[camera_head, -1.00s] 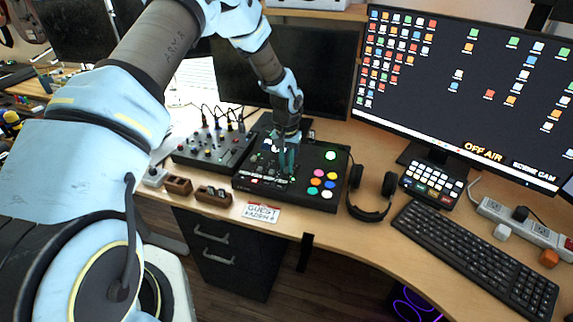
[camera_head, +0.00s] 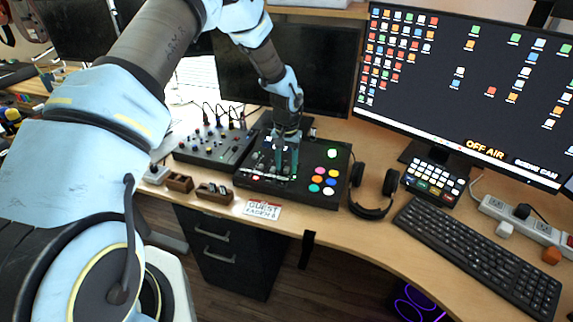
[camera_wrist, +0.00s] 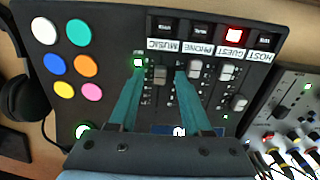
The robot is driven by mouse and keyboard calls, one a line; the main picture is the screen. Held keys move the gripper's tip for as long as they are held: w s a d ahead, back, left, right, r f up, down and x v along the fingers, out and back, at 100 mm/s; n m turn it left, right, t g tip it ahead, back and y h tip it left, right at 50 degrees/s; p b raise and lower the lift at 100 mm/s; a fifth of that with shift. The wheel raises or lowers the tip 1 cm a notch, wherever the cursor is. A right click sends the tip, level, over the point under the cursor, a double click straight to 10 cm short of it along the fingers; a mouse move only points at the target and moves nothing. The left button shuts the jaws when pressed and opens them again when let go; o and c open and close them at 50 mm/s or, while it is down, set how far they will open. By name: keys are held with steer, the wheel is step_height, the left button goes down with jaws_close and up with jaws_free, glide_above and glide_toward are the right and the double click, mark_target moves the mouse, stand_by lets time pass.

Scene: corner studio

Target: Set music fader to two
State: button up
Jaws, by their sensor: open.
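The dark mixer console (camera_head: 322,160) sits on the desk, and its fader panel fills much of the wrist view (camera_wrist: 110,25). The music fader's grey cap (camera_wrist: 160,74) is near the MUSIC label (camera_wrist: 163,46), at the label end of its slot. My gripper (camera_wrist: 160,70) is open, with one teal fingertip on each side of this cap; I cannot tell whether they touch it. In the head view my gripper (camera_head: 287,174) points down at the fader panel. The marks beside the slot are too small to read.
Close beside are the phone cap (camera_wrist: 195,70), guest cap (camera_wrist: 227,72) and host cap (camera_wrist: 239,102). Coloured buttons (camera_wrist: 85,66) lie on the other side. Headphones (camera_head: 370,210) and a smaller mixer (camera_head: 213,147) flank the console. A guest card (camera_head: 262,210) lies in front.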

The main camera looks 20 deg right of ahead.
mark_target(286, 168)
step_height(286, 168, up, 11)
steer(key=b, duration=0.3)
stand_by(0.4)
steer(key=shift+f, duration=0.1)
steer(key=a+r+n, duration=0.1)
steer(key=a+r, duration=0.2)
steer(key=a, duration=0.6)
steer(key=a+r+n, duration=0.2)
steer(key=a+r, duration=0.1)
steer(key=a, duration=0.6)
steer(key=s+a+r+n, duration=0.1)
steer(key=s+a+n, duration=0.1)
steer(key=s+a, duration=0.3)
steer(key=s+a+r+n+t, duration=0.1)
steer(key=s+a, duration=0.4)
steer(key=a, duration=0.8)
steer(key=shift+s+a+r+n+t, duration=0.3)
steer(key=shift+s+n, duration=0.1)
steer(key=shift+n, duration=0.3)
